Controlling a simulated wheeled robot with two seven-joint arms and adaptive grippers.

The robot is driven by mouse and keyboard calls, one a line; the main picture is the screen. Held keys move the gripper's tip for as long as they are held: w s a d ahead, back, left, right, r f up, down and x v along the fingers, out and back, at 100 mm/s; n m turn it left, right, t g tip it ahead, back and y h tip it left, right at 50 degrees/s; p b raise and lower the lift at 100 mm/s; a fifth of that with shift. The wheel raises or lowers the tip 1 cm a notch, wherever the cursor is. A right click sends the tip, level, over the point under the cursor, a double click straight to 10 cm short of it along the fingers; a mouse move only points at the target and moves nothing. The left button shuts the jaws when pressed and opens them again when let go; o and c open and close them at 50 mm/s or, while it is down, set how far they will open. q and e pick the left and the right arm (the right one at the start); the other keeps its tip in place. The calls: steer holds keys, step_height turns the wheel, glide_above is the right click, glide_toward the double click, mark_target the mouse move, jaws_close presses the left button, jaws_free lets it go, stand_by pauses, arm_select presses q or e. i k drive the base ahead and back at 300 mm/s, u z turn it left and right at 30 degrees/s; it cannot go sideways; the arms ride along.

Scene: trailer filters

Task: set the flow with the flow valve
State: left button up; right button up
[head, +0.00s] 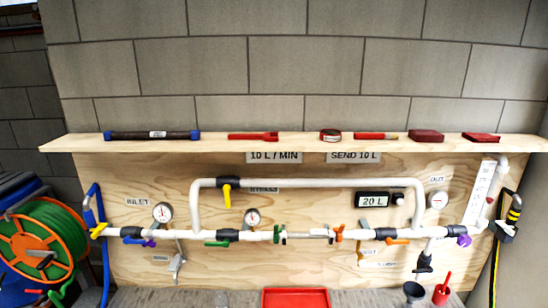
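White pipework (300,183) runs across a plywood board, with a bypass loop above the main line. Several coloured valve handles sit on it: yellow on the bypass (227,194), green (217,243) and blue (132,240) on the left, orange (397,241) and purple (464,240) on the right. I cannot tell which is the flow valve; no readable label marks it. A sign (275,157) reads "10 L / MIN" and another (353,157) "SEND 10 L". A white scaled panel (479,192) is at the right. Neither gripper is in view.
A wooden shelf (290,143) above holds a dark tube (152,135) and several red items. A hose reel (38,240) stands at the left.

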mark_target(464, 241)
steer(key=z, duration=1.4)
